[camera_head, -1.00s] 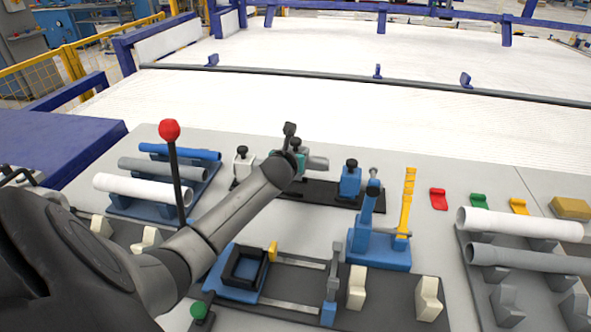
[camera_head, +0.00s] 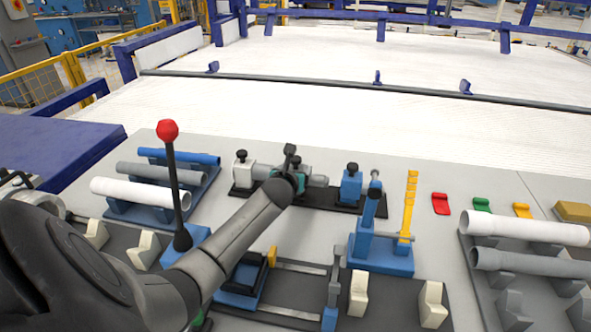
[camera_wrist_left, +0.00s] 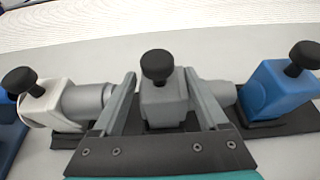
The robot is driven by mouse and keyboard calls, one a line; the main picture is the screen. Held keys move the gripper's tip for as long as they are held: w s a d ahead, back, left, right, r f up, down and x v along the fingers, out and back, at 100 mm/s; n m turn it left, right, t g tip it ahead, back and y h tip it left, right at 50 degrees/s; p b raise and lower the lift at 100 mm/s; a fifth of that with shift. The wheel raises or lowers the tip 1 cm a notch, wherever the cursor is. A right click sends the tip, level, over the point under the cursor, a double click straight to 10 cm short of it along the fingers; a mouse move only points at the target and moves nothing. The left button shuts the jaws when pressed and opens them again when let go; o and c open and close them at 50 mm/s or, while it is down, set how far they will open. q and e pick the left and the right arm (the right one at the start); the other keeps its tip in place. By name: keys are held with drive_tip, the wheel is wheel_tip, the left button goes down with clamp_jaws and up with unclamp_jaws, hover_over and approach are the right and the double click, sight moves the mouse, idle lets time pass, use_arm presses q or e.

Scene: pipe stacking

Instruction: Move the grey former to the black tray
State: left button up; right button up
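The grey former (camera_wrist_left: 163,102), a grey block with a black knob, shows in the left wrist view. It stands between a white former (camera_wrist_left: 45,105) and a blue former (camera_wrist_left: 278,90). The black tray (camera_head: 335,204) is under this row, and the grey former appears down on it. My left gripper (camera_head: 299,181) is at the former; in the left wrist view its fingers (camera_wrist_left: 160,78) straddle the block, tips close against its sides. In the head view my gripper hides most of the grey former. My right gripper is not in view.
A rack with blue, grey and white pipes (camera_head: 140,190) is at the left. A red-knobbed lever (camera_head: 168,131) stands in front of it. A blue fixture with a yellow post (camera_head: 408,205) stands right of the tray. Another pipe rack (camera_head: 530,228) is at the right.

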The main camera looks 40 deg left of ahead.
use_arm(q)
drive_tip(key=shift+o, duration=0.5)
drive_tip(key=shift+r, duration=0.2)
drive_tip(key=shift+s+d+r+p, duration=0.1)
drive_tip(key=shift+s+d+p, duration=0.15)
drive_tip(key=shift+s+p, duration=0.1)
drive_tip(key=p+v, duration=0.3)
drive_tip(key=v, duration=0.8)
